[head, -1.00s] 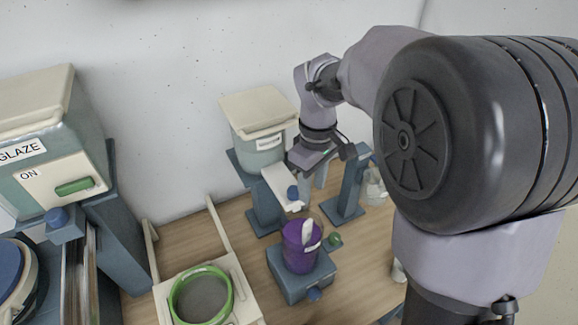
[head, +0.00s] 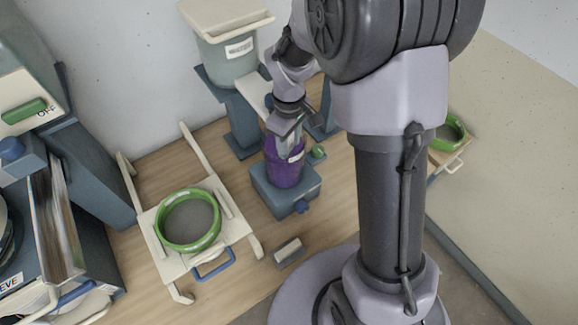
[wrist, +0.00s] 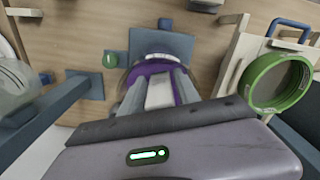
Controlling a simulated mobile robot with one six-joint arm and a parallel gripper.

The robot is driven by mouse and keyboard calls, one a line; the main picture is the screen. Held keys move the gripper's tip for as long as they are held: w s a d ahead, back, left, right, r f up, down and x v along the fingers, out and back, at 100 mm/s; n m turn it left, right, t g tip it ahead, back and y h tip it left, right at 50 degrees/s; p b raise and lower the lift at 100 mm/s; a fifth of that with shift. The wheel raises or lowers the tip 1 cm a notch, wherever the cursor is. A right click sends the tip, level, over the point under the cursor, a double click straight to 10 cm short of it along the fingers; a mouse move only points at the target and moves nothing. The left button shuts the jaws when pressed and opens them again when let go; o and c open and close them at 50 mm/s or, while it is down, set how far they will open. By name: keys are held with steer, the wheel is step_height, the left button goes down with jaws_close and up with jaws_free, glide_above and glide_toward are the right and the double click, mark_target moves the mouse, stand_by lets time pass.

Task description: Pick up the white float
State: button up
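The purple bucket (head: 284,172) stands on a blue-grey stand (head: 292,199) on the wooden table. My gripper (head: 284,138) is above it, pointing down into its mouth. In the wrist view the purple bucket (wrist: 181,88) lies under my two grey fingers (wrist: 158,86), which are spread apart. A pale, whitish piece that looks like the white float (wrist: 158,92) shows between them. Purple shows beside it, so the fingers look open around it, not closed on it. The float is hidden in the head view.
A green-ringed sieve (head: 189,220) sits on a pale frame to the left. A glaze container (head: 226,55) stands on a blue stand behind the bucket. A green knob (head: 318,152) is right of the bucket. A small grey block (head: 288,252) lies in front.

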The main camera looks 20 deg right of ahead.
steer(key=shift+r, duration=0.1)
steer(key=shift+c, duration=0.5)
jaws_close()
stand_by(0.8)
